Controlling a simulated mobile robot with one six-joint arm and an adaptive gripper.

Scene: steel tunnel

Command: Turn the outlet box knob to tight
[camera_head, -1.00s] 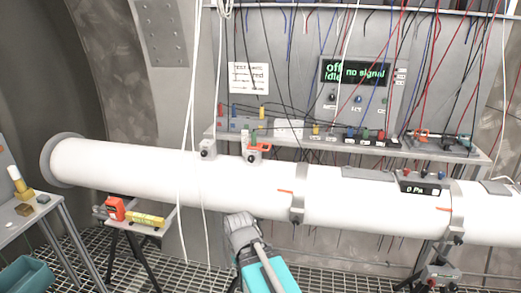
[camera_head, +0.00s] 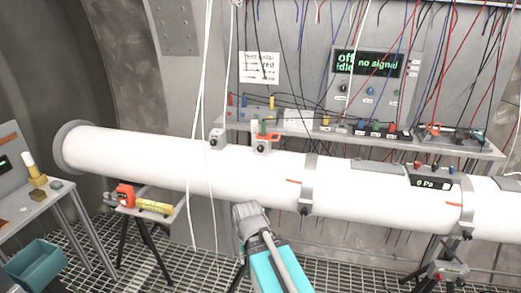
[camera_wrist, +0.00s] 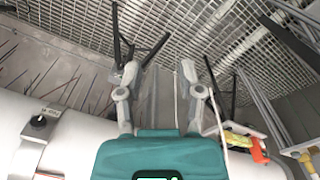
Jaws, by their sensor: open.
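I cannot tell from the labels which is the outlet box. In the wrist view, a grey fitting with a black knob (camera_wrist: 39,122) and a small unreadable label is on the pipe at the left. My gripper (camera_wrist: 160,78) is open and empty, its two fingers spread. In the head view my arm is in front of the pipe and hides the fingers.
The white pipe (camera_head: 140,153) spans the scene. A shelf with wired devices (camera_head: 350,138) and an "off/idle, no signal" panel (camera_head: 370,66) stand behind it. White cables (camera_head: 200,80) hang in front of it. A side table (camera_head: 55,195) and teal bin (camera_head: 36,262) are at left.

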